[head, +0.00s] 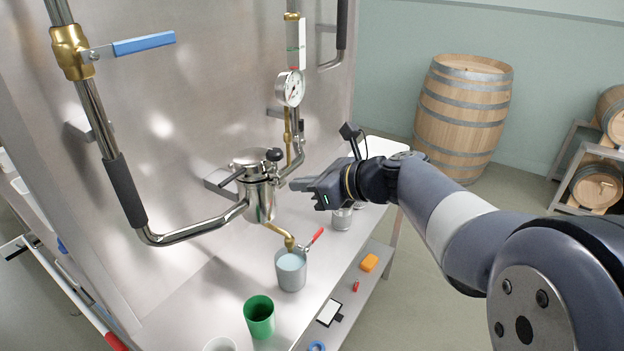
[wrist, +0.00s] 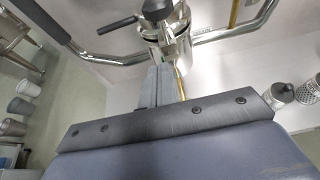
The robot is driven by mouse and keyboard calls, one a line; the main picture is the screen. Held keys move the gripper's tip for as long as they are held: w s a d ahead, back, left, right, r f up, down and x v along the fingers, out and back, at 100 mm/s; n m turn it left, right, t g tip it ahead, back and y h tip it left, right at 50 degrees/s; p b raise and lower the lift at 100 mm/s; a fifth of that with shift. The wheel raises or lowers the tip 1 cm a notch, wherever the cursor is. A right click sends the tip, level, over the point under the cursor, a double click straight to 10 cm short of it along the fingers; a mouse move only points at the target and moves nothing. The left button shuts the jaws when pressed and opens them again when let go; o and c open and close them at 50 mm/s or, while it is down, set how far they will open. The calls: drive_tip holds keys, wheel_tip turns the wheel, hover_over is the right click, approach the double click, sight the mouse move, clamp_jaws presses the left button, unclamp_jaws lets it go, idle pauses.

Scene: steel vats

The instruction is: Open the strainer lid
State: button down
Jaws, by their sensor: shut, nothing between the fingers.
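The strainer (head: 259,200) is a shiny steel pot set in the pipe run against the steel wall panel. Its lid (head: 250,160) lies flat on top and looks closed. A black knob (head: 274,155) stands at the lid's right edge, and a dark bar handle (head: 231,177) sticks out to the left. My gripper (head: 292,185) is shut and empty just right of the strainer, below the knob; I cannot tell whether it touches. In the wrist view the shut fingers (wrist: 158,70) point at the strainer body (wrist: 178,48), with the knob (wrist: 156,9) beyond them.
A gauge (head: 291,89) and brass pipe rise behind the strainer. A red-handled brass valve (head: 290,241) sits below, over a grey cup of pale liquid (head: 291,271). A green cup (head: 259,317) stands in front. A blue-handled valve (head: 143,43) is upper left. A barrel (head: 463,115) stands behind.

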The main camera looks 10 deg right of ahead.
sight(265, 168)
drive_tip(key=x, duration=0.5)
drive_tip(key=shift+w+a+f, duration=0.15)
drive_tip(key=shift+a+f, duration=0.05)
drive_tip(key=shift+a, duration=0.1)
wheel_tip(265, 168, up, 3)
drive_tip(key=shift+d+r+p, duration=0.15)
drive_tip(key=shift+p, duration=0.7)
drive_tip(key=shift+r, duration=0.45)
drive_tip(key=shift+r+p, duration=0.15)
drive_tip(key=shift+p, duration=0.15)
